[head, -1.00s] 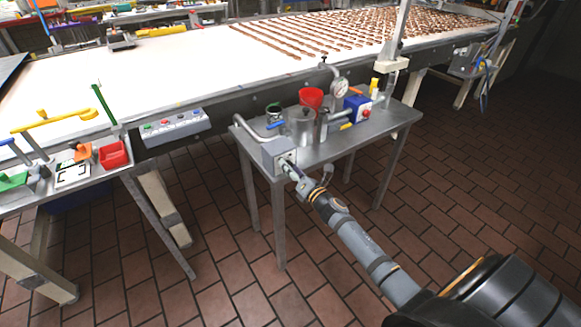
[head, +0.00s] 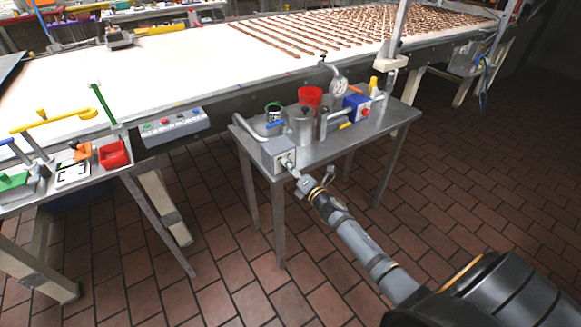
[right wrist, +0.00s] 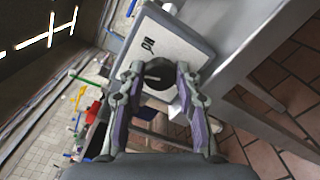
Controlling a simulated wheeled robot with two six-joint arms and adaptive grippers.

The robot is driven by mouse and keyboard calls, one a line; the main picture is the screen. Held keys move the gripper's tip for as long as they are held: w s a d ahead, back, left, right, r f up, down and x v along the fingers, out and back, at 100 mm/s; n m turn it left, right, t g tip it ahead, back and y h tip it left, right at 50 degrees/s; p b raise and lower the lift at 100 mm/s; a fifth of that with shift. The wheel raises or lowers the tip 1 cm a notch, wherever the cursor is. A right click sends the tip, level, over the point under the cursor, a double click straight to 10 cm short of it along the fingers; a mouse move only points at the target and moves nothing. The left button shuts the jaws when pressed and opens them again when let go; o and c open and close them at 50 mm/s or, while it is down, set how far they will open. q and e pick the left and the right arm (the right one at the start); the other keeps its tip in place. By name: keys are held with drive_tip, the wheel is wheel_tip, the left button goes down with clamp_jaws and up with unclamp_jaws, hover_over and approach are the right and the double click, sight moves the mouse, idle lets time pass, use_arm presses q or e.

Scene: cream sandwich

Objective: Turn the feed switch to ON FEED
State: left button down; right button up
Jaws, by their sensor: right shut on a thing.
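The feed switch is a dark round knob (right wrist: 157,77) with a pale pointer mark, on the light front plate (right wrist: 160,43) of a grey box (head: 275,150). The plate has dark lettering that I cannot read for sure. The box sits at the front left corner of the small metal table. My right gripper (right wrist: 160,70) is shut on the knob, one finger on each side, and partly hides it. In the head view my right gripper (head: 294,172) reaches the box's front face from the lower right. My left gripper is not in view.
The small metal table (head: 345,146) also holds a red funnel (head: 310,97), a metal pot (head: 302,126), a gauge (head: 338,87) and a blue box (head: 356,106). A long white conveyor (head: 190,67) runs behind. The tiled floor (head: 440,180) in front is clear.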

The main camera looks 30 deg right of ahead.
drive_tip(key=m+p, duration=0.3)
drive_tip(key=m, duration=0.7)
drive_tip(key=shift+p, duration=0.4)
drive_tip(key=shift+m, duration=0.4)
drive_tip(key=o, duration=1.2)
drive_tip(key=shift+f, duration=0.1)
drive_tip(key=shift+c, duration=0.2)
drive_tip(key=s+d, duration=0.1)
drive_tip(key=s, duration=1.1)
